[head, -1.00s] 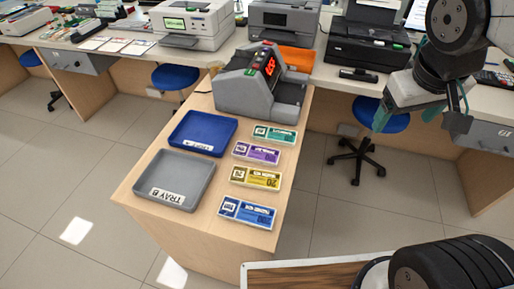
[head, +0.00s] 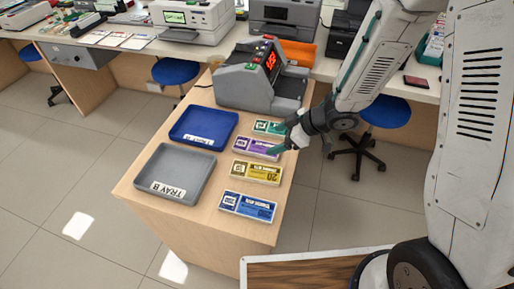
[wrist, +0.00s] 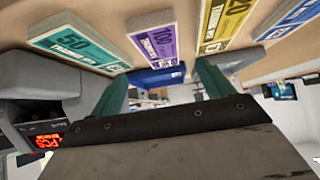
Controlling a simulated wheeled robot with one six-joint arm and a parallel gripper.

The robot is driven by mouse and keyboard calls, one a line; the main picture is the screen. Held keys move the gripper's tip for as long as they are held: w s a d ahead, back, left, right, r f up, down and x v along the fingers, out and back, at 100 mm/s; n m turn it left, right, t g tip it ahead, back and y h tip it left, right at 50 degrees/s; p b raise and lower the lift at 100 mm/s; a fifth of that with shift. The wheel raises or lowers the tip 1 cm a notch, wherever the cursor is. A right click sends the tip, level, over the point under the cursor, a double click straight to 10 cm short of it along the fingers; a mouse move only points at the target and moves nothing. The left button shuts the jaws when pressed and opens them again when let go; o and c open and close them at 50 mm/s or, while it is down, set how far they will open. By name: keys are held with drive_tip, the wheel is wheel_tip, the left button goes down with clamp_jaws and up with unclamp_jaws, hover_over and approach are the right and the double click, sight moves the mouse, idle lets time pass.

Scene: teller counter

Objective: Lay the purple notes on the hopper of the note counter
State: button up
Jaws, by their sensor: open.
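The bundle of purple notes (head: 252,147) lies flat on the wooden counter, second in a row of note bundles, between the teal and yellow ones. It also shows in the wrist view (wrist: 153,42), just beyond my fingers. My gripper (head: 278,142) is open and empty at the right end of the purple bundle, seemingly a little above the counter. In the wrist view its two green fingers (wrist: 160,72) are spread apart. The grey note counter (head: 243,88) with a lit red display stands behind the row. Its hopper is hard to make out. The wrist view shows part of the counter (wrist: 35,105).
Teal notes (head: 268,127) lie close behind, partly hidden by my gripper. Yellow (head: 257,171) and blue notes (head: 247,206) lie nearer. A blue tray (head: 203,142) and the grey TRAY B (head: 172,190) stand left of the row. Printers fill the back desk.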

sight(257, 146)
drive_tip(key=x, duration=0.7)
drive_tip(key=shift+w+a+f, duration=0.1)
drive_tip(key=shift+a+f, duration=0.05)
drive_tip(key=shift+a, duration=0.25)
drive_tip(key=c, duration=1.2)
